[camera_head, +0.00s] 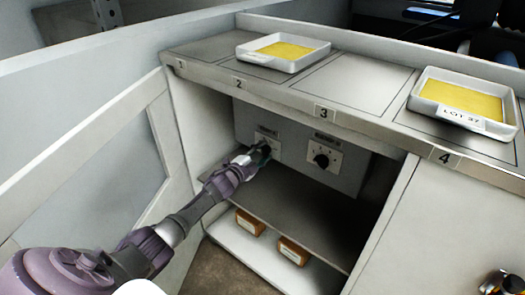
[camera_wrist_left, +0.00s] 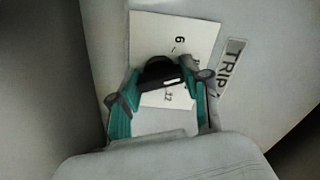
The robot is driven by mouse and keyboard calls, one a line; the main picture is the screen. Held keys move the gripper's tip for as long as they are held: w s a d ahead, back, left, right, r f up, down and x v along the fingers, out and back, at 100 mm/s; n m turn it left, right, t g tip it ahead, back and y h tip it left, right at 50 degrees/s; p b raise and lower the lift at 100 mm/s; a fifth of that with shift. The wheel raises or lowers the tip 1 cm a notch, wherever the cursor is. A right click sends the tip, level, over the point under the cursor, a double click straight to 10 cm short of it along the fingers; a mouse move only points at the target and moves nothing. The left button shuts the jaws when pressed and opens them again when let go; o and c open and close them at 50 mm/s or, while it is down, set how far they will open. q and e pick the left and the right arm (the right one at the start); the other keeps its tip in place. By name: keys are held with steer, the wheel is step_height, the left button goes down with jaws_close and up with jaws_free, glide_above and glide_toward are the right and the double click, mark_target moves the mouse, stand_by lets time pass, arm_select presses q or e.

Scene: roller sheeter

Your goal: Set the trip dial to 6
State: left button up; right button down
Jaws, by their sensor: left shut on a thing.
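The trip dial is a black knob (camera_wrist_left: 158,70) on a white plate (camera_wrist_left: 190,28) in the left wrist view. The plate shows a 6 above the knob and a 12 below it, both turned sideways, and a TRIP label (camera_wrist_left: 233,66) is beside it. A short white mark shows on the knob's lower right side; I cannot tell which number it points to. My left gripper (camera_wrist_left: 160,88) is shut on the knob, one finger at each side. In the head view my left gripper (camera_head: 260,155) covers most of this dial.
A second black dial (camera_head: 321,160) is to the right on the same grey panel (camera_head: 345,181). The panel is inside an open cabinet bay under a numbered counter (camera_head: 300,99). Two white trays, (camera_head: 268,62) and (camera_head: 427,104), hold yellow sheets. Brown blocks (camera_head: 293,250) lie on the lower shelf.

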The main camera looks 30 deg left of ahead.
arm_select(q)
steer(key=n+p, duration=0.1)
steer(key=n, duration=0.7)
steer(key=shift+n, duration=0.3)
steer(key=shift+f+p, duration=0.1)
steer(key=shift+p, duration=0.2)
steer(key=o, duration=1.2)
steer(key=shift+c, duration=0.2)
